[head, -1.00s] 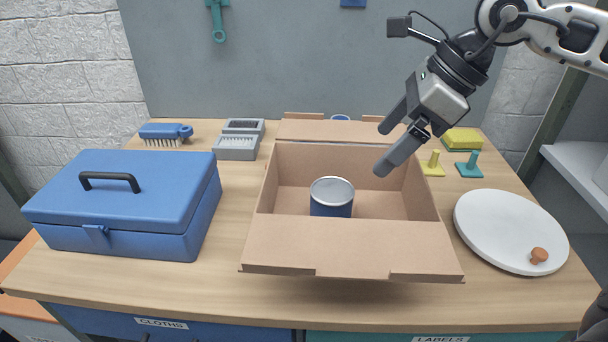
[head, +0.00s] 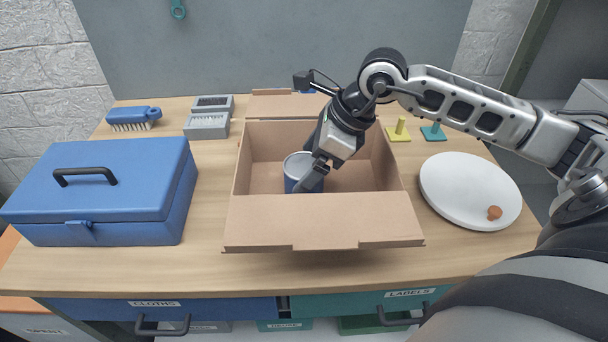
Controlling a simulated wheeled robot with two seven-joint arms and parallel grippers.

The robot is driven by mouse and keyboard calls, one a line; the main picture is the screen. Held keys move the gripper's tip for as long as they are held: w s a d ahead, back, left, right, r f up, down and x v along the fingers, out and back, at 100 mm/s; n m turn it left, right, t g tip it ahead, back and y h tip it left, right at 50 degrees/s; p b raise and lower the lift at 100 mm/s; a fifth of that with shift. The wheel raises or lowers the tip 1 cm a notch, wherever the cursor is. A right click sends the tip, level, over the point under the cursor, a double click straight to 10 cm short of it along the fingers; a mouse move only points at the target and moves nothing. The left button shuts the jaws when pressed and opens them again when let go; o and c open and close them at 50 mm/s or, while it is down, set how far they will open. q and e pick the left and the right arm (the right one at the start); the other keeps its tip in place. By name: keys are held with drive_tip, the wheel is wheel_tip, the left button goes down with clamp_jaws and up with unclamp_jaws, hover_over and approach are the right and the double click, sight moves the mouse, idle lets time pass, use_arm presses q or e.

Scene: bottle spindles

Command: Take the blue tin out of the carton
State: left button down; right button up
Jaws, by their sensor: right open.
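The blue tin (head: 292,183) with a grey lid stands upright inside the open cardboard carton (head: 322,221), left of the carton's middle. My right gripper (head: 311,174) is open and reaches down into the carton at the tin. One finger crosses in front of the tin's right side; the other finger is hidden behind the gripper or tin. I cannot tell whether the fingers touch the tin. My left gripper is not in view.
A blue toolbox (head: 98,190) stands left of the carton.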

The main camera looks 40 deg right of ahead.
sight(304, 165)
drive_tip(key=shift+x, duration=1.85)
drive_tip(key=shift+w, duration=0.1)
drive_tip(key=shift+r, duration=0.1)
drive_tip(key=c, duration=1.3)
drive_tip(key=shift+o, duration=0.2)
